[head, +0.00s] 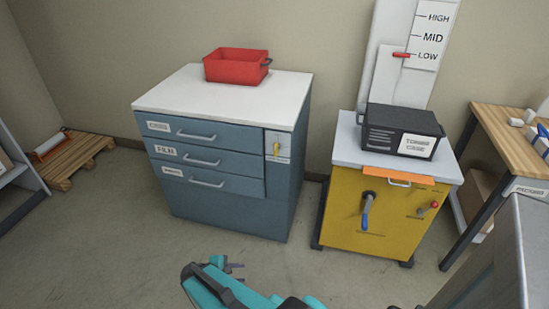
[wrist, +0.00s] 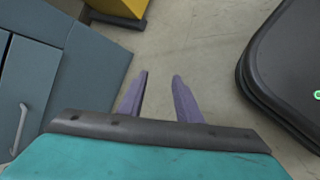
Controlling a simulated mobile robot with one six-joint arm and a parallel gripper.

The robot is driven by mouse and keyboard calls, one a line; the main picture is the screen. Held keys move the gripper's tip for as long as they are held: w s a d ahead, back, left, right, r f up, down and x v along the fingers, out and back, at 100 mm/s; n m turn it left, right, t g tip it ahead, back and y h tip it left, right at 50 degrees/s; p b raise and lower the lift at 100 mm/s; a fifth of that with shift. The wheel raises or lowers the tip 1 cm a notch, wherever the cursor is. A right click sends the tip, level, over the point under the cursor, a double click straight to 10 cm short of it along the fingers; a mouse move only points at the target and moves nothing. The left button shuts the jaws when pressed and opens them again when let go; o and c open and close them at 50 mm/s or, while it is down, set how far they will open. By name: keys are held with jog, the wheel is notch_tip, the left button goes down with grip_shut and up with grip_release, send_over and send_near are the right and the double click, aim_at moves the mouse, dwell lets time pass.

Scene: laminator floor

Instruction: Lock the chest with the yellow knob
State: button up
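A blue-grey chest (head: 222,209) with a white top stands against the back wall in the head view. It has three labelled drawers with bar handles, all looking shut. A yellow knob (head: 277,148) sits on a pale plate at the upper right of its front, upright as far as I can tell. My gripper (head: 228,264) is low in front of the chest, well apart from the knob. In the wrist view my gripper (wrist: 161,78) points at the floor with its two fingers apart and nothing between them. The chest's side (wrist: 85,75) shows there at the left; the knob does not.
A red bin (head: 236,66) stands on the chest. To the right is a yellow cabinet (head: 345,222) with a blue handle and a black toner case (head: 402,130) on top. A wooden bench (head: 510,118) stands further right, a pallet (head: 72,158) at left. Floor before the chest is clear.

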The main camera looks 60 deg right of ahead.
jog(key=w+d+r+n+t+h, duration=0.2)
jog(key=d+r+n, duration=0.3)
jog(key=d+r, duration=0.4)
jog(key=w+d+r+n+t+h+p, duration=0.1)
jog(key=d+r+n+t+h, duration=0.2)
jog(key=d+r, duration=0.6)
jog(key=w+d+r+n+t+h, duration=0.2)
jog(key=d+r+n+h, duration=0.2)
jog(key=d+r+n, duration=0.4)
jog(key=shift+w+d+r+p, duration=0.35)
jog(key=shift+d+r, duration=0.6)
jog(key=shift+d, duration=0.3)
jog(key=shift+d+f+b, duration=0.1)
jog(key=shift+d+b, duration=0.2)
jog(key=shift+b, duration=0.2)
jog(key=b, duration=1)
send_near(275, 150)
jog(key=d, duration=0.1)
jog(key=shift+p+x, duration=0.65)
jog(key=shift+x, duration=3.5)
jog(key=shift+w+f, duration=0.1)
jog(key=shift+w, duration=0.05)
